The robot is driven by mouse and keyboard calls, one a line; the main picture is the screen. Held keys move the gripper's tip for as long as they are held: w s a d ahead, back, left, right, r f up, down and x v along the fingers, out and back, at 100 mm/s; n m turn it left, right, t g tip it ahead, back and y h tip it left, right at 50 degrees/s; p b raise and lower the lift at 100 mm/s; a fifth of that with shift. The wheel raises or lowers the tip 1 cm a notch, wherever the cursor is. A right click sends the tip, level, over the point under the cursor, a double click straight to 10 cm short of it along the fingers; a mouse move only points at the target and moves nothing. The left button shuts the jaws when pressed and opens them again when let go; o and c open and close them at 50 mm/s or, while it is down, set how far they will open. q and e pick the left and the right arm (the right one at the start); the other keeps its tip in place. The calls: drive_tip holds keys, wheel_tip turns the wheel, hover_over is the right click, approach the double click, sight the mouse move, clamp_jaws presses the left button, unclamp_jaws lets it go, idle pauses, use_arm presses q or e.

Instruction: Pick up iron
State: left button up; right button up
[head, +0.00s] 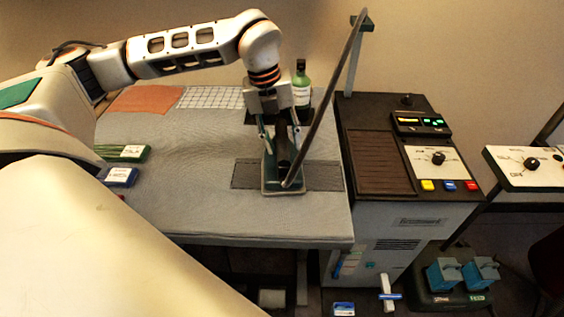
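The iron (270,186) stands on a dark grey mat (322,176) near the right side of the grey cloth-covered table. It has a dark green base, and its dark upper part is partly covered by my gripper. My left gripper (280,138) points down from above over the iron. Its two fingers are spread apart, one on each side of the iron's dark upper part. I cannot tell whether they touch it. My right gripper is not in view.
A green bottle (301,84) stands behind my gripper. A control cabinet (400,155) adjoins the table's right edge. Green (123,153) and blue (121,177) boxes lie at the left.

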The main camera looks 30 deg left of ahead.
use_arm(q)
clamp_jaws()
drive_tip(key=shift+r, duration=0.1)
drive_tip(key=shift+w, duration=0.1)
